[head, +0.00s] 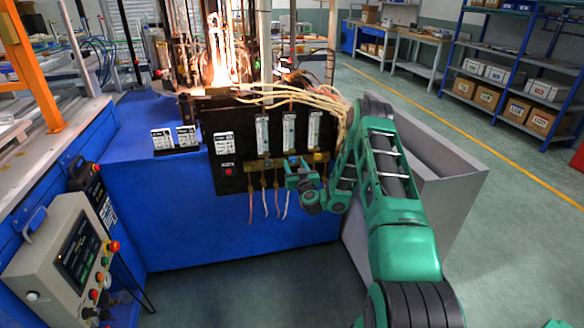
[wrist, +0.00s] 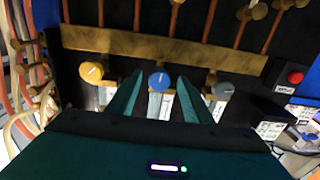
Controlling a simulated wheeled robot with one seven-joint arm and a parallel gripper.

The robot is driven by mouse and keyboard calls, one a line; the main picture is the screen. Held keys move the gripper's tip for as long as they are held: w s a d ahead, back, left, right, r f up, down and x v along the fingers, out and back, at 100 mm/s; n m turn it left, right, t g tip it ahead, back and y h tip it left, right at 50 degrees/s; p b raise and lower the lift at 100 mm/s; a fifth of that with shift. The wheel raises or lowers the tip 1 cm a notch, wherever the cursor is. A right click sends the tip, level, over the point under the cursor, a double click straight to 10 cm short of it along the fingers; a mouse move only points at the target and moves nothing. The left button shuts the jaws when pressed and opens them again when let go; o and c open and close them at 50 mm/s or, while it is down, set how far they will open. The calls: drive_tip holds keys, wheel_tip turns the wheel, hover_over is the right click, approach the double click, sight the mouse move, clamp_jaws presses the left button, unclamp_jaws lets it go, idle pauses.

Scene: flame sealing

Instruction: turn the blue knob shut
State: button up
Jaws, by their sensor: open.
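The blue knob (wrist: 159,79) shows in the wrist view, below a brass bar on the dark panel. My gripper (wrist: 159,92) is open, with one green finger on each side of the blue knob. I cannot tell whether the fingers touch it. A yellow knob (wrist: 92,72) is to the left and a grey knob (wrist: 222,90) to the right, both outside the fingers. In the head view my gripper (head: 293,172) is at the lower part of the panel and hides the blue knob there.
The panel (head: 235,140) bears upright flow tubes (head: 289,130), a red button (wrist: 295,77) and hanging hoses. A flame (head: 220,65) burns above and behind it. A grey open bin (head: 460,180) stands to the right, close to my arm.

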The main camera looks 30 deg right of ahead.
drive_tip(key=shift+w+d, duration=0.1)
drive_tip(key=shift+c, duration=0.3)
drive_tip(key=c, duration=1)
drive_tip(key=shift+a, duration=0.25)
drive_tip(key=shift+d, duration=0.1)
